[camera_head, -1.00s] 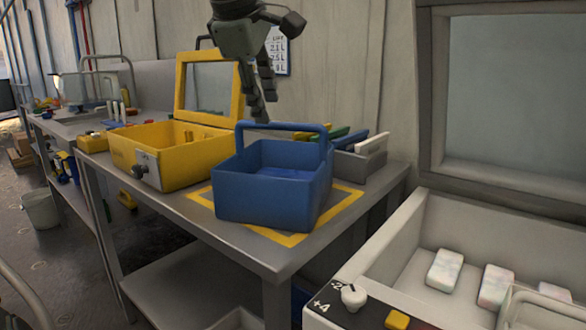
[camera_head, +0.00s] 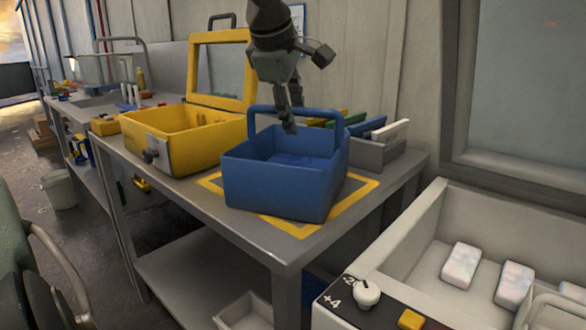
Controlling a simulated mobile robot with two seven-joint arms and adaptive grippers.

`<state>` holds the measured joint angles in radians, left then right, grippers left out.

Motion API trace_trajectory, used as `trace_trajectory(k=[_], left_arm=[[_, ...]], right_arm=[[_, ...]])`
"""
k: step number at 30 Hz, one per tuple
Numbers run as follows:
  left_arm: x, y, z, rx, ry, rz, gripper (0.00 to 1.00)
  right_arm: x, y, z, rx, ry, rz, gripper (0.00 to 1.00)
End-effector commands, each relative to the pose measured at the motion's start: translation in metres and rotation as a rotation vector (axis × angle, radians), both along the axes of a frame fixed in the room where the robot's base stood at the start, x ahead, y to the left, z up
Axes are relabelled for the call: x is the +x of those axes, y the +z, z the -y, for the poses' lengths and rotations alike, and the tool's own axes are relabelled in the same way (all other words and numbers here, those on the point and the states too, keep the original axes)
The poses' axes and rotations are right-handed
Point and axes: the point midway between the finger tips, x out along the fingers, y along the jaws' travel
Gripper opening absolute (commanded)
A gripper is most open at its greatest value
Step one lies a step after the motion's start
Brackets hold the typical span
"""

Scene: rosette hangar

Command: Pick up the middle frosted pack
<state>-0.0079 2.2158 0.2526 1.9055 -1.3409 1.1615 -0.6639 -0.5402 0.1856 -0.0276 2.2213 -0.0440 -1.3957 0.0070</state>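Three pale, frosted packs lie in the white bin (camera_head: 403,245) at the lower right. The middle frosted pack (camera_head: 514,286) lies flat between the left pack (camera_head: 461,266) and the right pack (camera_head: 572,292), which is partly hidden behind a pale handle bar. My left gripper (camera_head: 291,122) hangs pointing down at the blue tote (camera_head: 275,189), its tips at the tote's opening, well to the left of the packs. Its fingers overlap in this view, so the gap is unclear. It holds nothing that I can see. My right gripper is not in view.
The blue tote with its raised handle stands inside a yellow outline on the metal table (camera_head: 258,240). A yellow case (camera_head: 185,145) with its lid up stands left of it. A grey rack (camera_head: 380,150) with upright panels stands behind. The bin's front has a white knob (camera_head: 366,292) and yellow button (camera_head: 411,319).

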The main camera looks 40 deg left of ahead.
Motion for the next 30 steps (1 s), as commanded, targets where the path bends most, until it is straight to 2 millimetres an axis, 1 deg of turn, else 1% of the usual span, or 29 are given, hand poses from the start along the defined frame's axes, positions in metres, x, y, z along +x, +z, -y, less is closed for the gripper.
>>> trace_trajectory(k=[3, 4, 12, 13, 30], left_arm=[[-0.0001, 0.0003, -0.0001, -0.001, 0.001, 0.0, 0.39], [-0.0001, 0.0003, -0.0001, -0.001, 0.001, 0.0, 0.36], [-0.0003, 0.0006, -0.0001, -0.001, 0.001, 0.0, 0.03], [-0.0003, 0.0006, -0.0001, -0.001, 0.001, 0.0, 0.0], [0.0003, 0.004, -0.0001, 0.001, 0.001, 0.005, 0.0]], right_arm=[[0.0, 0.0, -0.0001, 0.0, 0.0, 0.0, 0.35], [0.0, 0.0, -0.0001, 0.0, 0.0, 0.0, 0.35], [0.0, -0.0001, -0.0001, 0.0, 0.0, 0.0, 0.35], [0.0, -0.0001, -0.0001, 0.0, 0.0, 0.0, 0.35], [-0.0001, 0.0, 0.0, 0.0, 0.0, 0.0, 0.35]])
